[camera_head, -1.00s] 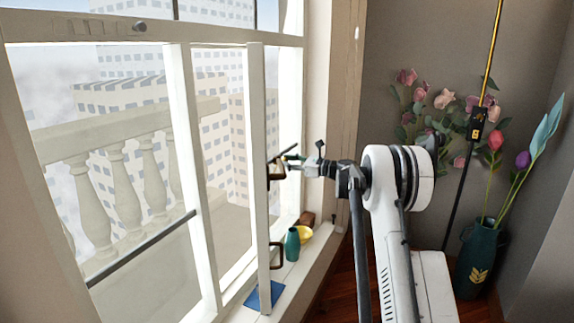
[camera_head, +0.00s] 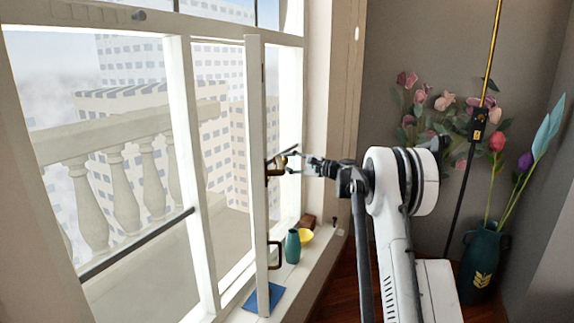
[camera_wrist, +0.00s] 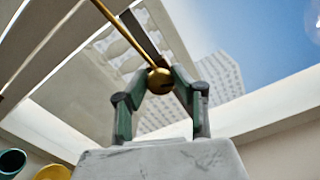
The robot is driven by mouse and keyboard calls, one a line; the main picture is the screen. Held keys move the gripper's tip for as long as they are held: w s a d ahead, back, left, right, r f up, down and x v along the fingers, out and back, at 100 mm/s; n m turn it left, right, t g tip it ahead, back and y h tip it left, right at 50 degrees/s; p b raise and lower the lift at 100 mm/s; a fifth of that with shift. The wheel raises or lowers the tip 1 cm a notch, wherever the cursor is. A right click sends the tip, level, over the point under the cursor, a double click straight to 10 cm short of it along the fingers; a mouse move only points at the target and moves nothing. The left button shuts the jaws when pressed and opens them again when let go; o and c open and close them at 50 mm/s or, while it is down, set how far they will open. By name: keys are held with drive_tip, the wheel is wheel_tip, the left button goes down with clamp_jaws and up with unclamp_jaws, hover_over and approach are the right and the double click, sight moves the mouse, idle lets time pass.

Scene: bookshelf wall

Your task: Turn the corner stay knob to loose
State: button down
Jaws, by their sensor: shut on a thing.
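The corner stay knob (camera_wrist: 160,80) is a small round brass ball with a dark slot. A thin brass rod (camera_wrist: 126,57) runs from it toward the upper left in the wrist view. My gripper (camera_wrist: 160,88) has its two green-and-black fingers closed on either side of the ball, touching it. In the head view my gripper (camera_head: 287,160) reaches left to the edge of the open window sash (camera_head: 256,180), where a dark stay bar shows. The knob is too small there to read its setting.
A dark sash handle (camera_head: 276,256) sits below my gripper. A tall flower vase (camera_head: 482,262) and a pole stand at right.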

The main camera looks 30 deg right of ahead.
drive_tip(key=shift+f+n+b, duration=0.1)
drive_tip(key=shift+n+b, duration=0.25)
drive_tip(key=shift+n, duration=1.85)
drive_tip(key=c, duration=1.4)
unclamp_jaws()
drive_tip(key=shift+s+d, duration=0.1)
drive_tip(key=v, duration=1.2)
